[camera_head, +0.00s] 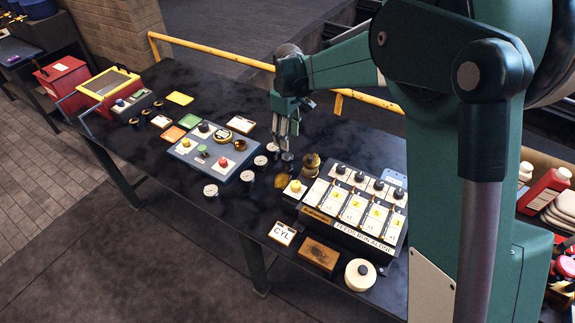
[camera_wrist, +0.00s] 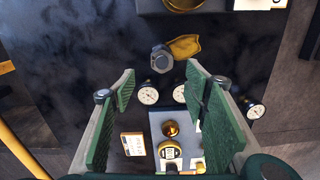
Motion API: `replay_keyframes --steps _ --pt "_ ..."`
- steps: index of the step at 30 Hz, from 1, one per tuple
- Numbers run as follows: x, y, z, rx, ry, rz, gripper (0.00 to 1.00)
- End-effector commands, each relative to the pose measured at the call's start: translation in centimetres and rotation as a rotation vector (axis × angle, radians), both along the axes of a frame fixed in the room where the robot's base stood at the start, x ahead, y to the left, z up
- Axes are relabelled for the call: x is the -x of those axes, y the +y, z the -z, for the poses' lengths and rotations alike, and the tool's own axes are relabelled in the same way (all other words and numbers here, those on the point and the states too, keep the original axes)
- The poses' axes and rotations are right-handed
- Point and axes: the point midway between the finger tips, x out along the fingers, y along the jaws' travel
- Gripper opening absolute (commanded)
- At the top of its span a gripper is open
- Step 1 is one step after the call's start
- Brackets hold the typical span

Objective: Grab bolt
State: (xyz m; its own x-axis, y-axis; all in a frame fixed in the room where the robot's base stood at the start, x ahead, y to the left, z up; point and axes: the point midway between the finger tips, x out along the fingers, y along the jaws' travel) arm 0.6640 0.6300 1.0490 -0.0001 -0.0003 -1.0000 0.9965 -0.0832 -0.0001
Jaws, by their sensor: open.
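A grey bolt (camera_wrist: 161,58) with a hex-shaped head shows in the wrist view, slightly beyond the gap between my fingertips. In the head view the bolt (camera_head: 288,159) is a small dark grey shape on the black table, just below my fingers and partly hidden by them. My gripper (camera_head: 285,142) points down over the table. In the wrist view my gripper (camera_wrist: 160,76) has its green-padded fingers spread wide, with nothing held between them. I cannot tell the exact height of the fingertips above the bolt.
Several round gauges (camera_head: 260,160) lie close left of the bolt. A yellow-brown cloth-like piece (camera_head: 282,181) and a brass part (camera_head: 311,163) lie close by. A blue-grey panel (camera_head: 214,152) is left; a switch box (camera_head: 350,212) is right. A yellow rail (camera_head: 215,55) runs along the far side.

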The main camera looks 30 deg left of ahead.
Motion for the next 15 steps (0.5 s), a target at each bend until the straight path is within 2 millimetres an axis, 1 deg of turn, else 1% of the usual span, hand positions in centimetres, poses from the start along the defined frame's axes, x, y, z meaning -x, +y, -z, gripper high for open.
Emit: replay_keyframes --steps 1,3,6,9,15 --pt "0.0 0.0 1.5 0.0 0.0 0.0 0.45" --pt "0.0 0.0 3.2 0.0 0.0 0.0 0.45" --pt "0.0 0.0 4.5 0.0 0.0 0.0 0.45" --pt "0.0 0.0 5.2 0.0 0.0 0.0 0.45" --pt "0.0 0.0 5.3 0.0 0.0 0.0 0.45"
